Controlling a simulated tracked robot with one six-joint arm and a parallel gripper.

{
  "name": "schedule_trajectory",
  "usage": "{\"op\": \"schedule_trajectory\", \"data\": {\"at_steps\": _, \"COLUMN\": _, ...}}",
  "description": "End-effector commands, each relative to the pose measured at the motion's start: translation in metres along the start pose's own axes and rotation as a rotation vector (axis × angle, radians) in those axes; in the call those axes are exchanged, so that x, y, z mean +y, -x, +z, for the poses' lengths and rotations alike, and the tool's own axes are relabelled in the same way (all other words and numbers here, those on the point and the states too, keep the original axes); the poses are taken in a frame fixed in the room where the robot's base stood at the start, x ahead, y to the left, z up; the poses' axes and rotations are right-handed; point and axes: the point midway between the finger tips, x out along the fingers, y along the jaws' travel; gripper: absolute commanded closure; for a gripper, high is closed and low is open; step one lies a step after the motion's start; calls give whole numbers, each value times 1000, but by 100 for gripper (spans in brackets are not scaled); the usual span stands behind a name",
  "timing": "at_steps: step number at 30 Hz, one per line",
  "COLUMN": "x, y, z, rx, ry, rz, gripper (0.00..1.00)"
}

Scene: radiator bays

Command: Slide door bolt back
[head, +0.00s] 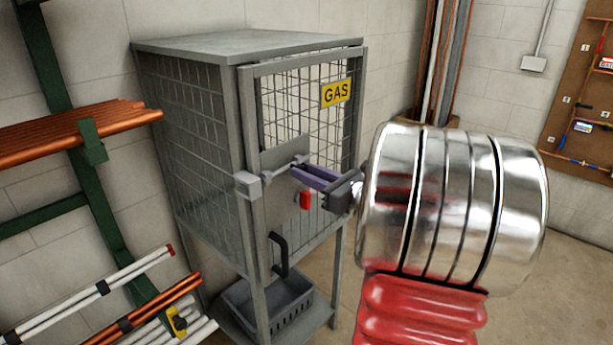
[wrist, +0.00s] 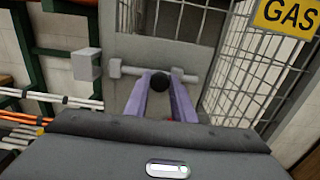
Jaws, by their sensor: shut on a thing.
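The door bolt (head: 281,172) is a grey horizontal rod in guides on the plate of a mesh gas cage door. In the wrist view the bolt's rod (wrist: 135,71) runs between two guides, and its dark round knob (wrist: 160,82) lies between my purple fingers. My gripper (head: 299,171) is shut on the knob; it also shows in the wrist view (wrist: 160,88). The grey keeper block (head: 248,185) sits on the cage frame left of the plate, and shows in the wrist view (wrist: 87,64). I see no rod in the narrow gap beside it.
A red tag (head: 305,200) hangs on the plate below my fingers. A black door handle (head: 279,255) sticks out lower down. A grey basket (head: 265,305) is under the cage. Racks with copper pipes (head: 75,130) stand at left. A yellow GAS sign (head: 336,93) is on the mesh.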

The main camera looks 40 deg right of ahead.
Motion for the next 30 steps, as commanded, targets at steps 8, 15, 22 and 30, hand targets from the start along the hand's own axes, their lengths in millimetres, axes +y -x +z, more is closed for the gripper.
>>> {"op": "schedule_trajectory", "data": {"at_steps": 8, "x": -5, "y": 0, "z": 1, "rx": 0, "ry": 0, "rz": -12, "gripper": 100}}
{"op": "schedule_trajectory", "data": {"at_steps": 15, "x": -4, "y": -1, "z": 1, "rx": -1, "ry": 0, "rz": -9, "gripper": 62}}
{"op": "schedule_trajectory", "data": {"at_steps": 22, "x": -2, "y": -1, "z": 0, "rx": 0, "ry": 0, "rz": -4, "gripper": 59}}
{"op": "schedule_trajectory", "data": {"at_steps": 30, "x": -3, "y": 10, "z": 0, "rx": 0, "ry": 0, "rz": -6, "gripper": 59}}
